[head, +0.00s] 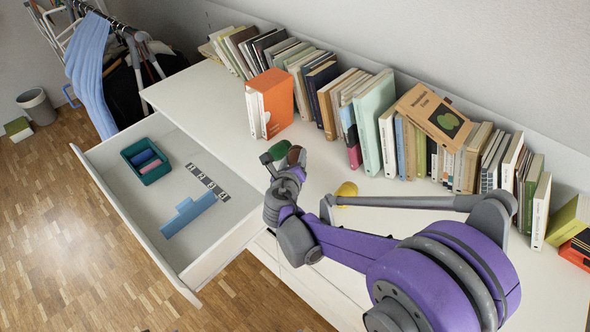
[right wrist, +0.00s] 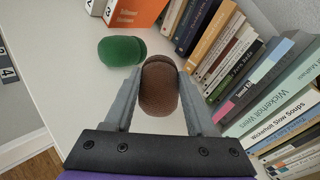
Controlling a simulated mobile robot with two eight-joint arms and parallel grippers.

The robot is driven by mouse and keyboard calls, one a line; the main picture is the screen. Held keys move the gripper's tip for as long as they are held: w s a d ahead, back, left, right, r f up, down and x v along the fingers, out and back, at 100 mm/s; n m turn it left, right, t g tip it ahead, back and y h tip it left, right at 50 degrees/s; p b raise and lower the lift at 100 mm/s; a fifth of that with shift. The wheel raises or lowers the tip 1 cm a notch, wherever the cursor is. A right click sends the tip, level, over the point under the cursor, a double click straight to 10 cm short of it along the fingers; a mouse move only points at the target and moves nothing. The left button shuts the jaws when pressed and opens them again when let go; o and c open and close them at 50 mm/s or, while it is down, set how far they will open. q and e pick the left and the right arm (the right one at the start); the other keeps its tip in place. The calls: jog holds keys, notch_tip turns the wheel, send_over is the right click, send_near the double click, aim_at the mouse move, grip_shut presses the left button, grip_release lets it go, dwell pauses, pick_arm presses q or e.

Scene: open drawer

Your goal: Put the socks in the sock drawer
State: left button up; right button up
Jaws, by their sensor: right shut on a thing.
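A brown rolled sock bundle (right wrist: 159,88) is between the fingers of my right gripper (right wrist: 160,80), which is shut on it over the white dresser top. The bundle also shows in the head view (head: 294,154). A green sock bundle (right wrist: 120,51) lies just beyond it, also seen in the head view (head: 279,150). A yellow bundle (head: 346,190) lies on the dresser top, partly hidden by my right arm. My left gripper is not in view.
A long row of books (head: 375,125) stands along the back of the dresser top. An orange box file (head: 274,100) stands near the green bundle. A blue divider (head: 187,213) and a numbered strip (head: 208,182) lie in the drawer, with bare floor around them.

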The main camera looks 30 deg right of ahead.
jog(key=shift+f+b, duration=0.4)
jog(key=shift+f, duration=1.45)
jog(key=shift+f, duration=0.2)
jog(key=o, duration=1.3)
jog(key=shift+o, duration=0.2)
jog(key=shift+r, duration=0.1)
